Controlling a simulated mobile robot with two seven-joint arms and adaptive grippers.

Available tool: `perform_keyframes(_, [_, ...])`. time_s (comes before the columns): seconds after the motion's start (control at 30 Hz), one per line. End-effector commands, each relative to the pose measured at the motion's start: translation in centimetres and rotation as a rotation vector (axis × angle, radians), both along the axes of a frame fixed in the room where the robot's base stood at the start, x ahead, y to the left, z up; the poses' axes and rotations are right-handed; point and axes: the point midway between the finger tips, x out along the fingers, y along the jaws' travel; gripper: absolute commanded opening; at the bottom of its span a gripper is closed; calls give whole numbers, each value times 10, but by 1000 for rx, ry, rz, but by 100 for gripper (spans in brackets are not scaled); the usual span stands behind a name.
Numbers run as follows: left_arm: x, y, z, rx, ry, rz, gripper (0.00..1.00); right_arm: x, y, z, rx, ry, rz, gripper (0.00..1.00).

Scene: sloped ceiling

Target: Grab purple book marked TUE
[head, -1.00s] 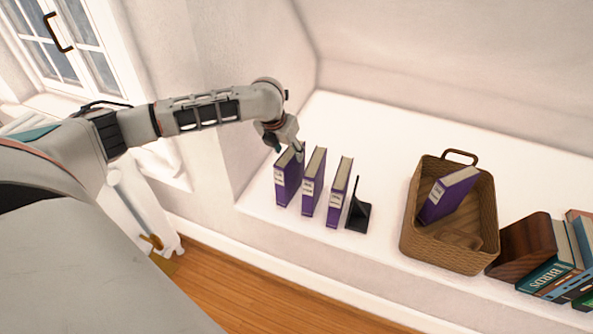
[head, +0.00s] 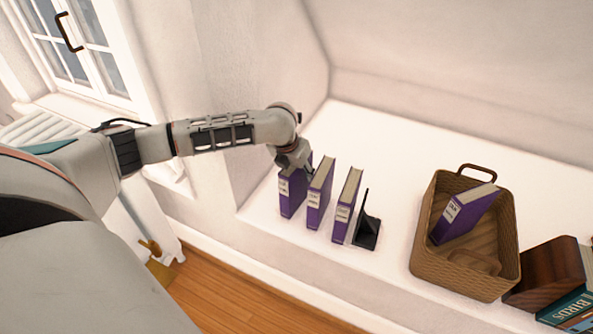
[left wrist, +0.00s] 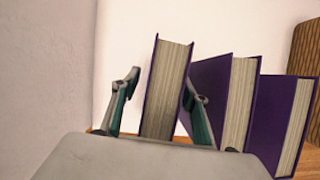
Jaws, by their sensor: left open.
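Three purple books with pale spine labels stand upright in a row on the white ledge: a left one (head: 292,194), a middle one (head: 318,200) and a right one (head: 344,212). A fourth purple book (head: 465,215) leans in the basket. The labels are too small to read surely, so I cannot tell which says TUE. My left gripper (head: 295,163) is at the top of the left book. In the left wrist view, the left gripper (left wrist: 162,80) is open, one finger on each side of the left book (left wrist: 166,95); contact is unclear. My right gripper is not in view.
The woven basket (head: 421,250) stands right of the row. A black bookend (head: 367,228) stands beside the right book. A wooden bookend (head: 545,270) and other books (head: 570,305) are at far right. A wall (head: 222,110) rises close on the left. The ledge behind is clear.

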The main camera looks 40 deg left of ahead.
Motion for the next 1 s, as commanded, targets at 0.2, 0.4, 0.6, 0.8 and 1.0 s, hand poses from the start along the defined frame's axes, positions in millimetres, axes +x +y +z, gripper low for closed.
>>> perform_keyframes(0.2, [0, -1, -2, -1, 0, 0, 44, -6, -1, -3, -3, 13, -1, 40])
perform_keyframes(0.4, [0, -1, -4, -1, 1, 0, 44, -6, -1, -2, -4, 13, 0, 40])
perform_keyframes(0.6, [0, 0, -6, 0, 2, -1, 44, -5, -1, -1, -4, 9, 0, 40])
perform_keyframes(0.8, [-1, 0, -6, 0, 2, 0, 24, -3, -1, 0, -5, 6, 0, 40])
perform_keyframes(1.0, [1, 0, -4, -1, -2, 0, 0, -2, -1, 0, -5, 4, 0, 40])
